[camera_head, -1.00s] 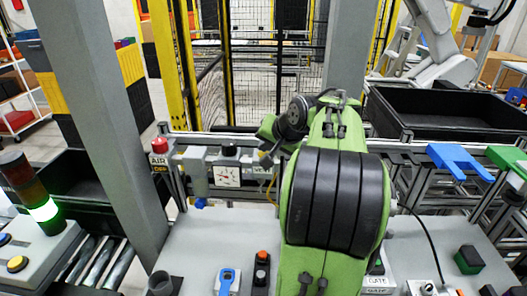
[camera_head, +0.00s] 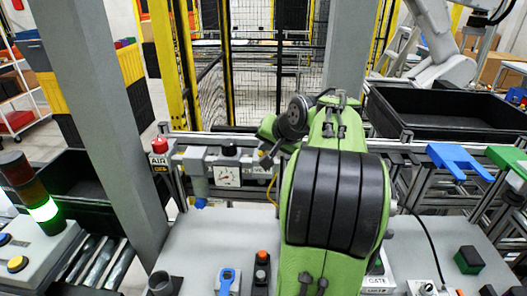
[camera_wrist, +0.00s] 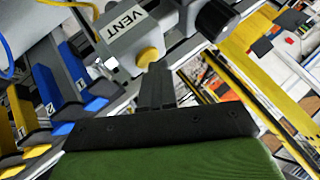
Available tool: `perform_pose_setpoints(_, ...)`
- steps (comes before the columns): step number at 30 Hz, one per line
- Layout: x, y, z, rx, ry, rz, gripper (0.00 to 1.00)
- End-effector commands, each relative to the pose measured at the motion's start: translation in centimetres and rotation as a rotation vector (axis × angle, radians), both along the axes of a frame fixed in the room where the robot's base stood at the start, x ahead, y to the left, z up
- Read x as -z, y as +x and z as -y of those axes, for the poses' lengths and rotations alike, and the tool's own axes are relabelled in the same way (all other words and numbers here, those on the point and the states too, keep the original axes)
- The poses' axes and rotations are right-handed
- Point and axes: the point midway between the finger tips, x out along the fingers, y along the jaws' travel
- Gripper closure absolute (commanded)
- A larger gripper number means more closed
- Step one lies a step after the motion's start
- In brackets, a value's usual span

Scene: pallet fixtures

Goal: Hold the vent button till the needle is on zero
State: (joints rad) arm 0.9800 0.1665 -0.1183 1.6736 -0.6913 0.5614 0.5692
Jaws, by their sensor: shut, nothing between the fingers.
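The yellow vent button (camera_wrist: 148,58) sticks out of a grey block marked VENT (camera_wrist: 126,31) in the wrist view. My gripper (camera_wrist: 158,72) is shut and empty, its fingertips right by the button; I cannot tell whether they press it. In the head view the white gauge (camera_head: 227,176) sits on the rail at the back, left of my green arm. Its needle is too small to read surely. My arm hides the gripper and the vent button there.
A red knob (camera_head: 160,145) tops the AIR post left of the gauge. A black knob (camera_head: 230,149) sits above the gauge. On the bench stand a blue-handled item (camera_head: 228,281) and an orange-topped button box (camera_head: 262,268). A black crate (camera_head: 445,112) is at back right.

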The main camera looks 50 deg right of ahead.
Motion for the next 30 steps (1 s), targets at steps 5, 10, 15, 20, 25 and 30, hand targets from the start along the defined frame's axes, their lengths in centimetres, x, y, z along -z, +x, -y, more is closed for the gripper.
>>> perform_pose_setpoints(5,0.1,0.0,0.0,0.001,0.003,-0.003,1.0)
perform_pose_setpoints(10,0.1,0.0,0.0,0.001,0.003,-0.003,1.0)
perform_pose_setpoints(15,0.1,0.0,0.0,0.001,0.003,-0.003,1.0)
perform_pose_setpoints(20,0.1,0.0,0.0,0.001,0.003,-0.003,1.0)
perform_pose_setpoints(25,-0.2,0.0,0.0,0.001,0.003,-0.003,1.0)
perform_pose_setpoints(30,-1.3,0.0,0.0,0.0,0.002,-0.002,1.0)
